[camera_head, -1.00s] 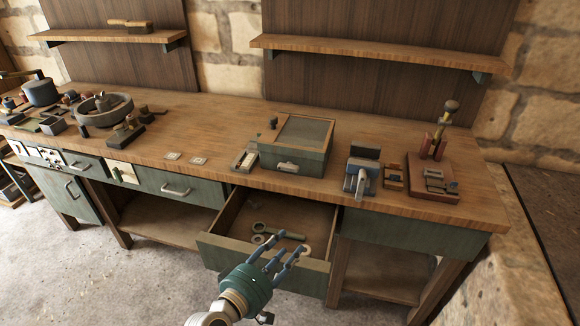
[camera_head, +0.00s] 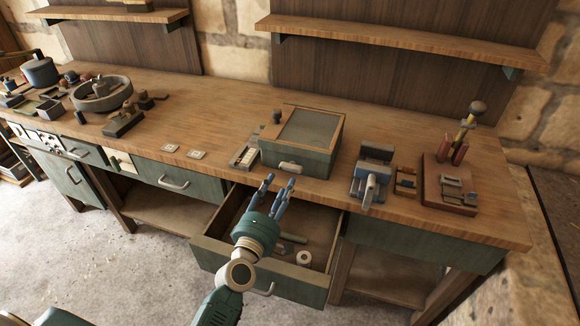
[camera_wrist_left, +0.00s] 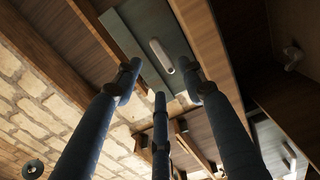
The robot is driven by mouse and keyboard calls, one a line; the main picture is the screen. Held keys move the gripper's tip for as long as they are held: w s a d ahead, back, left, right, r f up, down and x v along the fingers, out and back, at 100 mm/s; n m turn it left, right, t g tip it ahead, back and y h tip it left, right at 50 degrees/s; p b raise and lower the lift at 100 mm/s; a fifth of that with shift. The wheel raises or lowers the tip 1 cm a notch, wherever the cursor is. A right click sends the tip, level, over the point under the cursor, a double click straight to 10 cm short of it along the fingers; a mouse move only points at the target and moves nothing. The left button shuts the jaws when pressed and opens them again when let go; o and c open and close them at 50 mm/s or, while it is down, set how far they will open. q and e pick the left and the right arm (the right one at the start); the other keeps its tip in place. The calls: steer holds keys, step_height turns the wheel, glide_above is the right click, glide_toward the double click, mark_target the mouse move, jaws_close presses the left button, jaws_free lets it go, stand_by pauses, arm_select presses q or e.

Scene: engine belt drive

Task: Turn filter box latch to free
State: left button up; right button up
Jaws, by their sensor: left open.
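The green filter box (camera_head: 323,163) with a mesh lid stands on the workbench, near its front edge. A pale oblong latch (camera_head: 290,167) lies about level on the box's front face. The latch also shows in the left wrist view (camera_wrist_left: 160,56), ahead of the fingers. My left gripper (camera_head: 279,184) is open and empty, in front of and just below the latch. Its fingers (camera_wrist_left: 155,95) point at the box front. I see no contact between fingers and latch. My right gripper is not in view.
An open drawer (camera_head: 216,256) with a ring (camera_head: 303,257) and other parts lies below my left gripper. A small tray (camera_head: 243,157) stands left of the box. A blue-grey vise (camera_head: 372,175) and a reddish block (camera_head: 448,187) stand right. A shelf (camera_head: 400,40) hangs above.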

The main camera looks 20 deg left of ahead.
mark_target(290, 169)
arm_select(q)
steer(key=w, duration=0.8)
steer(key=shift+d, duration=0.15)
steer(key=shift+c, duration=0.5)
jaws_close()
